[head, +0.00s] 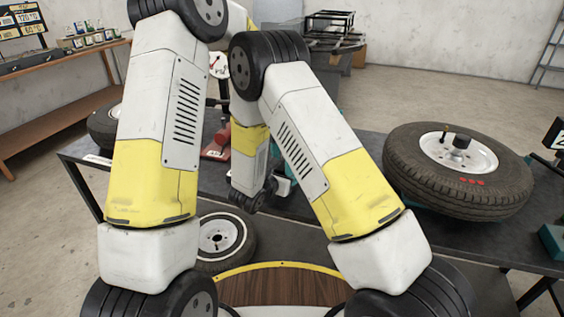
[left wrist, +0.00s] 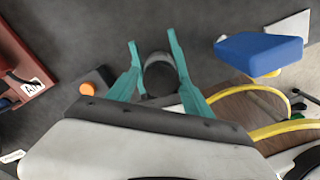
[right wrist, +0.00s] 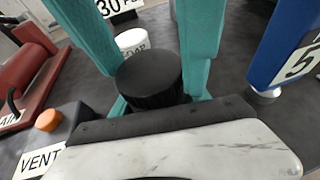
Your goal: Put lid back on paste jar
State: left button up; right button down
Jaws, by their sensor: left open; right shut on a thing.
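A black ribbed lid (right wrist: 150,78) is held between the teal fingers of my right gripper (right wrist: 152,45) in the right wrist view. A white jar-like container (right wrist: 132,42) with black lettering stands just beyond it, partly hidden by the lid and a finger. My left gripper (left wrist: 152,50) is open in the left wrist view. A dark round thing with a grey top (left wrist: 160,76) shows between its fingers; I cannot tell whether they touch it. In the head view my arms hide most of the work spot, and both grippers are hard to make out.
A black box with an orange button (right wrist: 48,120) and a red tool (right wrist: 30,72) are at the left. A blue block (left wrist: 262,53) is at the right. A VENT sign (right wrist: 40,160) lies close by. A tyre (head: 458,168) rests on the dark table's right side.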

pick_arm(q)
notch_tip(320, 180, up, 4)
jog(key=shift+s+r, duration=0.1)
jog(key=shift+r, duration=0.1)
jog(key=shift+c, duration=0.3)
jog(key=m, duration=0.8)
jog(key=shift+s+d, duration=0.15)
jog(key=shift+s, duration=0.05)
jog(key=m, duration=0.7)
jog(key=shift+r, duration=0.4)
jog(key=m, duration=0.3)
jog(key=r+m, duration=0.1)
jog(key=m, duration=0.3)
jog(key=shift+r, duration=0.1)
jog(key=m, duration=0.2)
jog(key=r+m, duration=0.1)
jog(key=m, duration=0.3)
jog(key=shift+w+r, duration=0.2)
jog(key=shift+w, duration=0.05)
jog(key=shift+f, duration=0.15)
